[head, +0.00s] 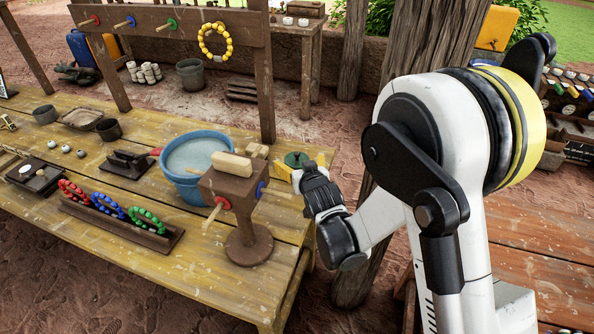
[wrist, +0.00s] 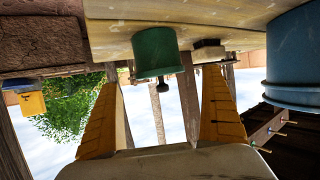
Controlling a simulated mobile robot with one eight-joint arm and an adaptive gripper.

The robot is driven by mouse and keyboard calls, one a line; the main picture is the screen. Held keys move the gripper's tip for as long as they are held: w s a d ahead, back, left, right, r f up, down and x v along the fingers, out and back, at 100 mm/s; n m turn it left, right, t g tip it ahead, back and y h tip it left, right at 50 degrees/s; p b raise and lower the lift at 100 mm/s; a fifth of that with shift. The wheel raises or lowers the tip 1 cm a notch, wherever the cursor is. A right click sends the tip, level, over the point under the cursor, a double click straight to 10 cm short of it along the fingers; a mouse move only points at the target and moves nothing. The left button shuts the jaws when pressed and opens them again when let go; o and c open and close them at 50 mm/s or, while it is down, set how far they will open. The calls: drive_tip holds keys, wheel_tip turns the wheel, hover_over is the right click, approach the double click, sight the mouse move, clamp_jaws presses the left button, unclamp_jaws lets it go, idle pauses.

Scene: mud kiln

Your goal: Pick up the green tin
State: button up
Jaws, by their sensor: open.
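The green tin (head: 297,158) stands on the yellow wooden table near its right end, partly hidden behind my gripper (head: 287,174). In the wrist view, which is turned upside down, the green tin (wrist: 156,50) hangs from the tabletop at the upper middle. A small dark knob shows at its lower end there. My gripper (wrist: 162,80) has its two orange fingers spread wide, with nothing held between them. The tin lies ahead of the gap between the fingers, roughly centred. I cannot tell how far beyond the fingertips it is.
A blue bucket of water (head: 189,180) stands left of the tin. A brown wooden stand with coloured pegs (head: 236,195) is in front of the bucket. A light block (wrist: 208,50) lies near the tin. A thick wooden post (head: 425,45) rises behind my arm.

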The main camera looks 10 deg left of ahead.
sight(297, 160)
drive_tip(key=x, duration=0.1)
drive_tip(key=b+x, duration=0.1)
drive_tip(key=x, duration=0.1)
drive_tip(key=shift+f, duration=0.35)
drive_tip(key=shift+w+a, duration=0.2)
drive_tip(key=shift+w, duration=0.1)
drive_tip(key=shift+c, duration=0.3)
drive_tip(key=c, duration=1.3)
